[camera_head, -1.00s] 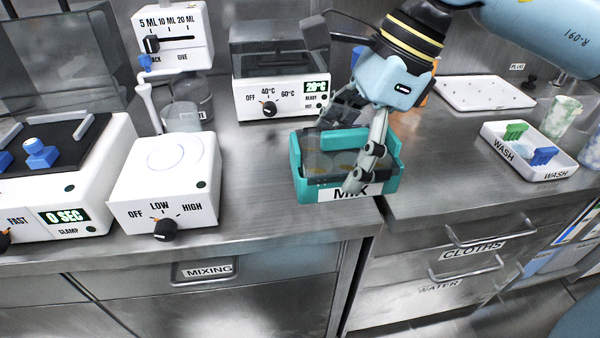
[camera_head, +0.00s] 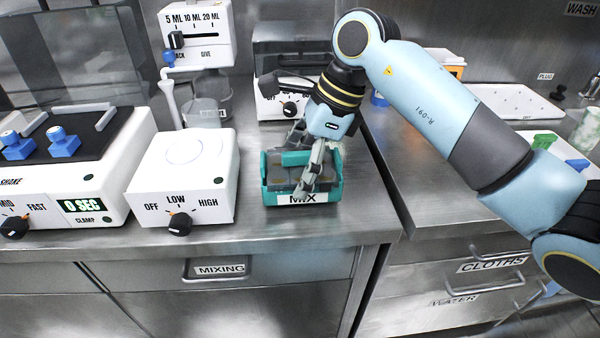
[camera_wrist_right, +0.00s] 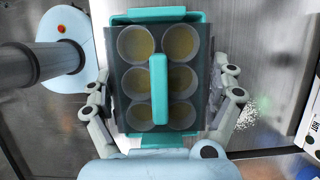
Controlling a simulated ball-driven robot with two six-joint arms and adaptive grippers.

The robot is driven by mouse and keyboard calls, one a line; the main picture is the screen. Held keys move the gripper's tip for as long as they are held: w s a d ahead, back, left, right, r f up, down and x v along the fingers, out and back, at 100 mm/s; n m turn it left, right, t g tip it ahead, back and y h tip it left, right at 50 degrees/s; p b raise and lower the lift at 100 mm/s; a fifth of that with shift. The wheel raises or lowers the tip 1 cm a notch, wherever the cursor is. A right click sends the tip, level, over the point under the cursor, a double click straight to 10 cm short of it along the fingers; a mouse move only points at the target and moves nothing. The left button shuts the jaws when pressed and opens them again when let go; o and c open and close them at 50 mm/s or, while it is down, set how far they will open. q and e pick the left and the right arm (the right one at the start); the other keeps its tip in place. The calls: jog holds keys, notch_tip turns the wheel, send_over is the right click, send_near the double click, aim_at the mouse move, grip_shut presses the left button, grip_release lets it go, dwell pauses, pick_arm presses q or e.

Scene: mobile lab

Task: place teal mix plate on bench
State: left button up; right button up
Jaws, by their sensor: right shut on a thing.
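The teal mix plate (camera_head: 271,198) has a MIX label on its front and is over the bench (camera_head: 352,215), right of the white LOW/HIGH device. In the right wrist view the plate (camera_wrist_right: 158,90) shows a teal middle bar and several round wells with yellowish contents. My right gripper (camera_head: 308,188) reaches down onto it from behind and is shut on it. Its fingers lie along both sides of the plate in the wrist view. I cannot tell whether the plate's underside touches the bench. My left gripper is not in view.
The OFF/LOW/HIGH device (camera_head: 185,165) stands close on the left, with the clamp shaker (camera_head: 70,165) beyond it. A heater box (camera_head: 285,60) and a clear beaker (camera_head: 205,112) stand behind. Bare bench lies right of the plate, up to a gap before the right-hand counter.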

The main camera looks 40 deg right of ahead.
notch_tip(320, 180, down, 2)
jog(key=shift+f, duration=0.1)
jog(key=o, duration=1.3)
jog(key=shift+r, duration=0.25)
jog(key=v, duration=1.1)
jog(key=shift+s+d+r, duration=0.15)
jog(key=shift+r, duration=0.2)
